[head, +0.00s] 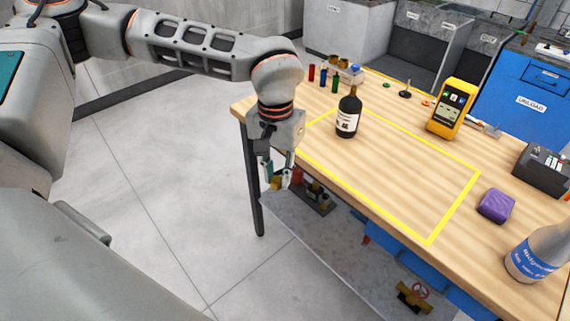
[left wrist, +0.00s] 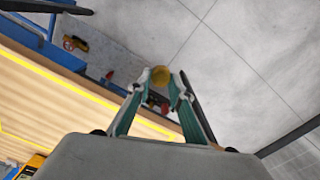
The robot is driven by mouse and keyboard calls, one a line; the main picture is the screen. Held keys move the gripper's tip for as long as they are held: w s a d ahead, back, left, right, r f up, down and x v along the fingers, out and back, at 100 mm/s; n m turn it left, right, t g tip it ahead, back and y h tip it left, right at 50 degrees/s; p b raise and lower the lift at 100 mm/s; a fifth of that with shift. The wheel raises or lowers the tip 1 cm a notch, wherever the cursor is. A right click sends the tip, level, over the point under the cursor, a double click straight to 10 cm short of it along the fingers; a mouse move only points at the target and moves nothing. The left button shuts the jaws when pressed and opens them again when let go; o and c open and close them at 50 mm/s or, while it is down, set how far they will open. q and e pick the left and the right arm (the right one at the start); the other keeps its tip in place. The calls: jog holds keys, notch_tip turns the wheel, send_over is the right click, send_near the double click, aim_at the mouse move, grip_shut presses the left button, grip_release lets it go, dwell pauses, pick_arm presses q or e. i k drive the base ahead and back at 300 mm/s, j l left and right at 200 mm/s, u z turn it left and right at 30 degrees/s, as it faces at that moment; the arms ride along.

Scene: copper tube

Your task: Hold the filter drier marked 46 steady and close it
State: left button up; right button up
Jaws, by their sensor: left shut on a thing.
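A dark bottle-shaped container (head: 348,117) with a white label stands upright on the workbench, inside the yellow outline near its left corner. Its label is too small to read surely, so I cannot confirm the mark 46. My left gripper (head: 275,181) hangs off the bench's left edge, pointing down, apart from the container. Its fingers are shut on a small brass-coloured round piece, which shows between the fingertips in the left wrist view (left wrist: 160,76). My right gripper is not in view.
The wooden bench (head: 400,190) is clear within most of the yellow outline. Small coloured cylinders (head: 323,78) stand at the back left. A lower shelf (head: 330,235) holds loose parts.

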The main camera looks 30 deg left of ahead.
aim_at(350, 106)
jog(key=z, duration=0.25)
jog(key=j+z, duration=0.75)
jog(key=j, duration=0.4)
jog(key=k+j+z, duration=0.15)
jog(key=j, duration=0.65)
jog(key=k+j+z, duration=0.1)
jog(key=j, duration=0.3)
